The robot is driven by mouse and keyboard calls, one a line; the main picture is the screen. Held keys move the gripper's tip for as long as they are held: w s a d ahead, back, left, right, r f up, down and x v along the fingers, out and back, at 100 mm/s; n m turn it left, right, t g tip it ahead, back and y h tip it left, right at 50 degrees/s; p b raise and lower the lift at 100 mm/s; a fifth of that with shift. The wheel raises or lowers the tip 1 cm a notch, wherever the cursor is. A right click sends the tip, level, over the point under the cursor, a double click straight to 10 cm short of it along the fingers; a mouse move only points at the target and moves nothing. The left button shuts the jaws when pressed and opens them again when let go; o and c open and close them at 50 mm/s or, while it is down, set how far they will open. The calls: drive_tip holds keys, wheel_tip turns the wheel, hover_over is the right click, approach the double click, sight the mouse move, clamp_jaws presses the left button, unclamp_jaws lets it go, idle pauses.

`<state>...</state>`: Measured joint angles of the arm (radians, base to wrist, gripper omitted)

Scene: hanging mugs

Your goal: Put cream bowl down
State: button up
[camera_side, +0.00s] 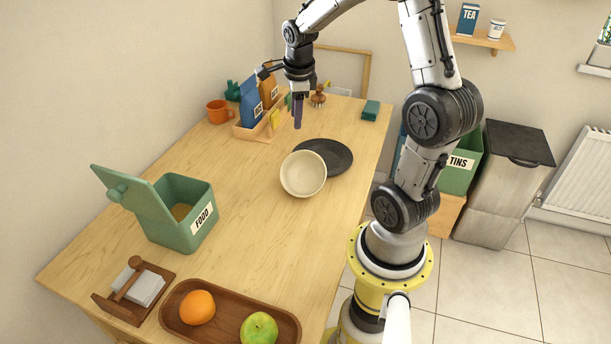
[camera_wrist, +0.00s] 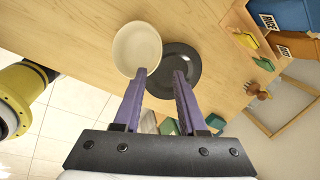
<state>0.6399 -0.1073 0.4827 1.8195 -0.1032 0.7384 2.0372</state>
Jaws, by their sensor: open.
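The cream bowl (camera_side: 303,174) is near the middle of the wooden table, its open side facing up and toward the side camera. It overlaps the near edge of the dark plate (camera_side: 334,154) and looks slightly tilted; I cannot tell whether it rests on the plate's rim. In the wrist view the bowl (camera_wrist: 137,47) lies left of the dark plate (camera_wrist: 180,66). My gripper (camera_side: 298,124) is above the table beyond the bowl, pointing down, apart from it and empty. In the wrist view its purple fingers (camera_wrist: 160,75) are spread, with nothing between them.
A green food bin (camera_side: 182,215) with its lid raised stands at the left. A wooden tray (camera_side: 230,312) with an orange and an apple lies in front. A wooden organizer (camera_side: 250,131) with packets and an orange mug (camera_side: 219,111) are at the back. The table between bin and bowl is clear.

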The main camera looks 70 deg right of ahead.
sight(303, 153)
drive_tip(key=shift+m, duration=0.4)
drive_tip(key=x, duration=0.5)
drive_tip(key=s+x, duration=0.1)
drive_tip(key=x, duration=0.4)
drive_tip(key=s+d+x, duration=0.1)
drive_tip(key=x, duration=0.4)
drive_tip(key=shift+s+f, duration=0.1)
drive_tip(key=shift+f, duration=0.2)
clamp_jaws()
drive_tip(key=shift+r, duration=0.1)
idle(0.5)
